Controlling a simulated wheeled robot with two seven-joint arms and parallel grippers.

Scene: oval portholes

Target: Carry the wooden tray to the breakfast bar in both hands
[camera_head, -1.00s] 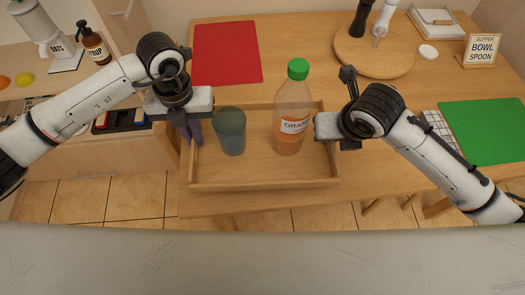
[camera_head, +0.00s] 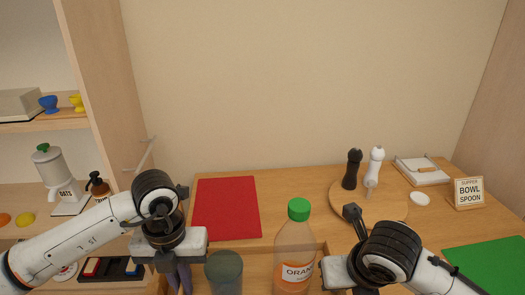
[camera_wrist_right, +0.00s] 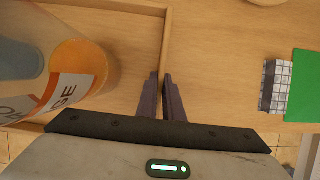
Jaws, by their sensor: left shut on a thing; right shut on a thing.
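The wooden tray (camera_head: 257,257) is at the bottom of the head view, its near part cut off by the picture edge. It also shows in the right wrist view (camera_wrist_right: 130,58). A bottle with a green cap and orange label (camera_head: 296,258) and a dark grey-blue cup (camera_head: 223,272) stand in it. My left gripper (camera_head: 179,280) is at the tray's left side, shut on it; the fingertips are partly cut off. My right gripper (camera_wrist_right: 165,98) is shut on the tray's right wall, one finger on each side of it.
A red mat (camera_head: 227,208) lies on the wooden bar behind the tray. A round board (camera_head: 387,208) with dark and white mills stands at the back right, beside a sign (camera_head: 467,192). A green mat (camera_head: 487,262) lies right. A shelf unit (camera_head: 92,120) stands left.

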